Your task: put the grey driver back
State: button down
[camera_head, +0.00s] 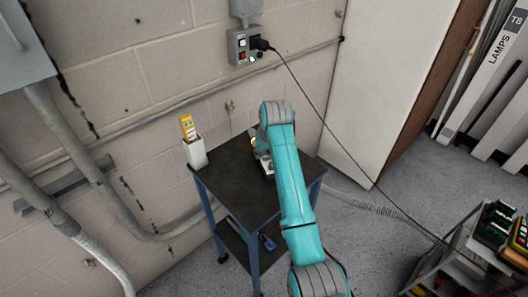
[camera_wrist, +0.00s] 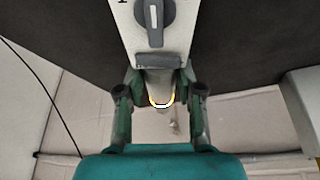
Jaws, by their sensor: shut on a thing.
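My gripper (camera_wrist: 160,100) is shut on a grey, tapered piece (camera_wrist: 157,83) with a yellow-and-white ring at its end. It looks like the grey driver, but most of it is hidden. A pale box (camera_wrist: 183,38) with a grey dial shows just above the fingers in the wrist view. In the head view my arm hides most of what is at the gripper. Only a pale part of a device (camera_head: 265,163) on the dark-topped cart (camera_head: 232,180) and a small yellow spot show beside the arm.
A white holder (camera_head: 196,153) with a yellow item (camera_head: 187,127) stands at the cart's left corner. A socket box (camera_head: 241,46) with a black plug (camera_head: 259,43) is on the wall. Its cord (camera_head: 330,130) runs down to the right. The cart top's front left is clear.

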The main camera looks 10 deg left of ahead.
jog(key=c, duration=0.7)
grip_release()
jog(key=shift+c, duration=0.2)
jog(key=v, duration=1.2)
